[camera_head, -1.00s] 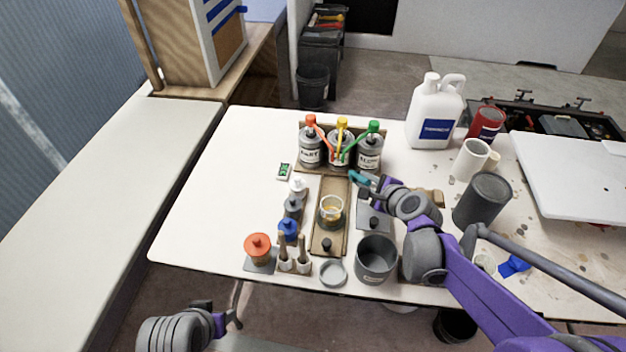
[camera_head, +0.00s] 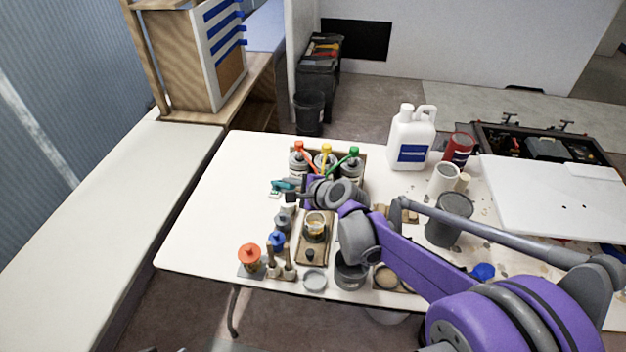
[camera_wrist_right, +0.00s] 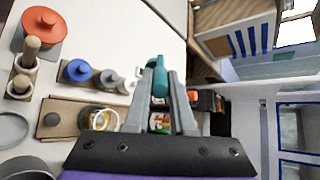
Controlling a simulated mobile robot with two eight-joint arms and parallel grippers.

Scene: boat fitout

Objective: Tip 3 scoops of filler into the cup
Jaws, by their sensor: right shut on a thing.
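My right gripper (camera_head: 290,190) is shut on a teal tool (camera_head: 281,186), held above the table to the left of the capped bottles. In the right wrist view the tool (camera_wrist_right: 156,76) sits between the fingertips; I cannot make out its full shape. The clear cup (camera_head: 315,221) with yellowish contents stands on a brown board (camera_head: 312,254), in front of the right gripper. It also shows in the right wrist view (camera_wrist_right: 101,116). A dark grey open tub (camera_head: 351,277), partly hidden by my right arm, stands right of a grey lid (camera_head: 314,280). My left gripper is not in view.
Bottles with red, yellow and green caps (camera_head: 325,160) stand at the back. Left of the board are a blue-topped pot (camera_head: 277,240), an orange-topped pot (camera_head: 249,256) and wooden-handled tools (camera_head: 271,262). A white jug (camera_head: 411,135) stands back right. The table's left part is clear.

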